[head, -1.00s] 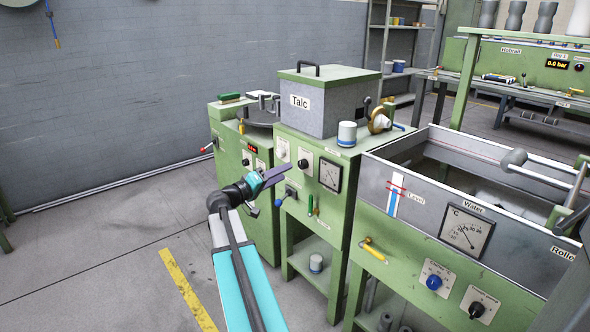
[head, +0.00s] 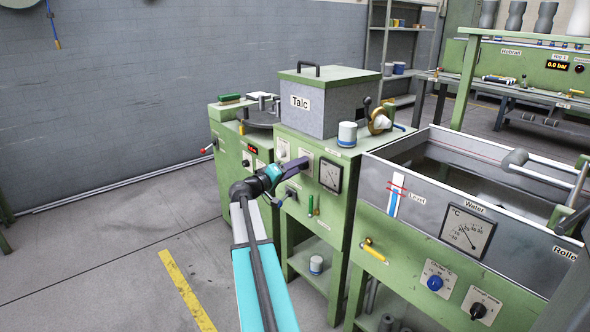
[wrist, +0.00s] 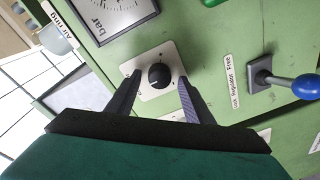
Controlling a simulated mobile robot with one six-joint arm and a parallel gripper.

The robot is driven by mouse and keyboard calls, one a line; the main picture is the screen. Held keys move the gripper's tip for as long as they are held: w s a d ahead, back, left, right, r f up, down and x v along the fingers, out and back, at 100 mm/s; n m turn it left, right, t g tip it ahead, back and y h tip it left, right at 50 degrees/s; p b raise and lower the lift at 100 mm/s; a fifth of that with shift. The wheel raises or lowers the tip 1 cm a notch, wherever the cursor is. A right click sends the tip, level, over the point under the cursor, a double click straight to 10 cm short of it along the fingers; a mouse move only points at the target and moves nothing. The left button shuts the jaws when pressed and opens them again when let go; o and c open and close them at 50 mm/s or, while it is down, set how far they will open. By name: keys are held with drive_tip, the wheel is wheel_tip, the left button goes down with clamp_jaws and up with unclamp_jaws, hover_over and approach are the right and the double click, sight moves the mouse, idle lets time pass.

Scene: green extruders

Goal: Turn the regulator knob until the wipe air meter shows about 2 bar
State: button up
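A round black knob (wrist: 159,76) on a white plate shows in the middle of the wrist view, on a green panel. My gripper (wrist: 159,84) is open, with one dark finger on each side of the knob; whether the fingers touch it I cannot tell. In the head view my gripper (head: 303,162) is at the front of the green talc machine and hides the knob. A square white meter (wrist: 103,14) marked "bar" is partly cut off at the wrist view's top. A square dial meter (head: 330,174) is right of the gripper in the head view; its reading is too small to tell.
A blue-balled lever (wrist: 306,87) sticks out right of the knob in the wrist view, beside a "Regulator Free" label. The talc box (head: 318,103) stands above the panel. A water tank (head: 425,205) stands to the right. The floor at left is open.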

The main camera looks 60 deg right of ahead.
drive_tip(key=c, duration=1)
drive_tip(key=shift+n+p, duration=0.7)
drive_tip(key=shift+n, duration=0.5)
drive_tip(key=o, duration=1)
drive_tip(key=shift+o, duration=0.2)
